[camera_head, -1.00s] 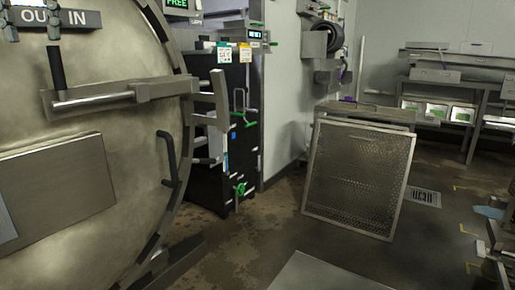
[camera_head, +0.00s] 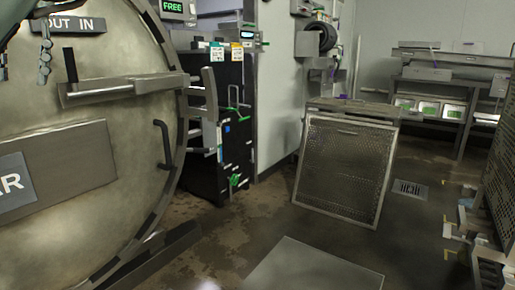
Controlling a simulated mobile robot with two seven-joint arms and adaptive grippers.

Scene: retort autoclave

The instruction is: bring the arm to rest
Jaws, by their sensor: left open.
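My left gripper (camera_head: 23,74) is at the top left edge of the head view, in front of the large round steel autoclave door (camera_head: 85,230). Its two fingers hang down spread apart, with nothing seen between them. The left finger is partly cut off by the picture edge. The fingers look near the OUT IN plate (camera_head: 80,24), but I cannot tell the gap to the door. My right gripper is out of view.
The door carries a bar handle (camera_head: 125,87) and a dark grip (camera_head: 163,145). A black cabinet (camera_head: 205,170) stands beside it. A perforated rack (camera_head: 502,180) stands at the right edge. Open floor lies between.

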